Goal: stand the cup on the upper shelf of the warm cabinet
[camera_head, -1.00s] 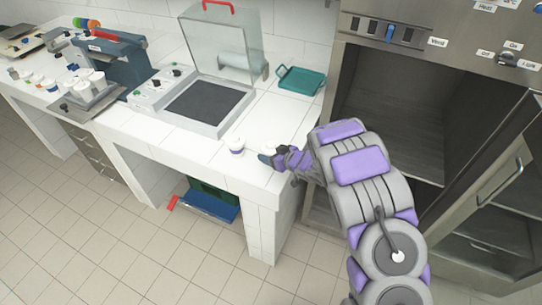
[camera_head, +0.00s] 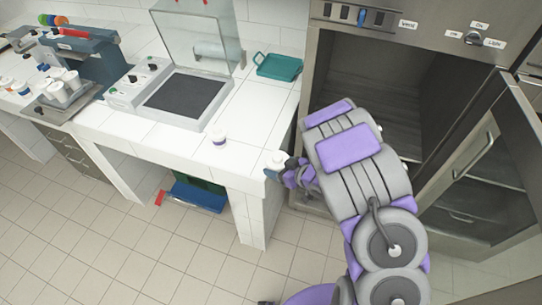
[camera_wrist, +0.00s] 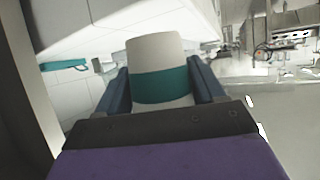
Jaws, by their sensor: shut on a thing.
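The cup (camera_wrist: 155,52) is white with a teal band and sits between the two fingers of my gripper (camera_wrist: 163,90) in the wrist view. In the head view my gripper (camera_head: 274,172) is shut on the cup (camera_head: 277,158), off the counter's right end and left of the warm cabinet. Only part of the cup shows there. The warm cabinet (camera_head: 315,90) is steel, with its door (camera_head: 488,170) swung open to the right. Its dark inside (camera_head: 385,85) is partly hidden behind my arm. I cannot clearly make out the upper shelf.
A second white cup (camera_head: 219,138) stands near the counter's front edge. A teal tray (camera_head: 278,66) lies at the counter's back right. A glass-covered machine (camera_head: 185,100) stands left of it. The open door bounds the space at right.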

